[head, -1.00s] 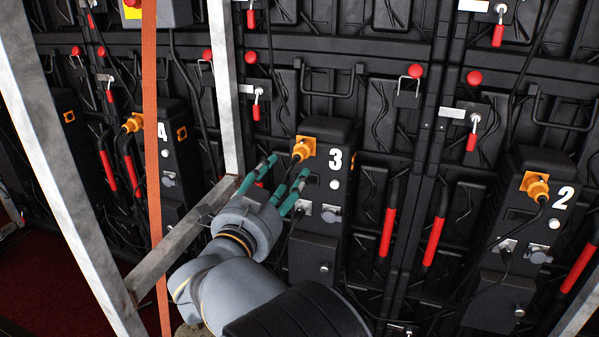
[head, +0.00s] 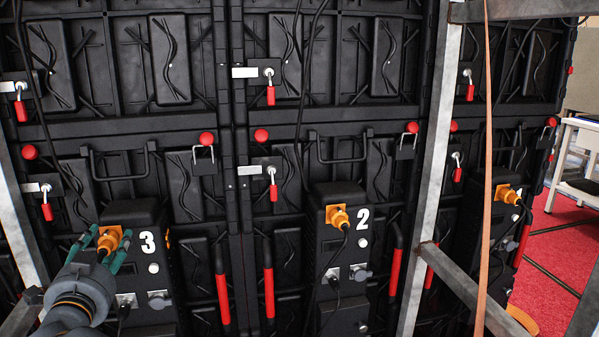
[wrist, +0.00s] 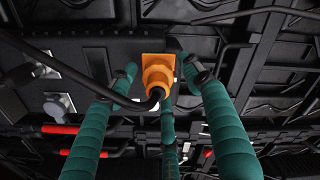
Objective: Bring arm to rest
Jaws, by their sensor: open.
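My gripper (head: 111,232) is at the lower left of the head view, in front of the black unit numbered 3 (head: 143,215). Its teal fingers are spread open on either side of that unit's orange plug (head: 108,240). In the wrist view the orange plug (wrist: 157,75), with a black cable, shows between the open fingers (wrist: 167,85). I cannot tell whether any finger touches the plug. Part of my arm runs out of the head view at the bottom left.
The video wall's black back panels (head: 170,60) fill most of the head view. Unit 2 (head: 345,265) has its own orange plug (head: 338,216) and cable. A metal upright (head: 430,150) and an orange strap (head: 486,180) stand at right. Red floor (head: 555,255) shows beyond.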

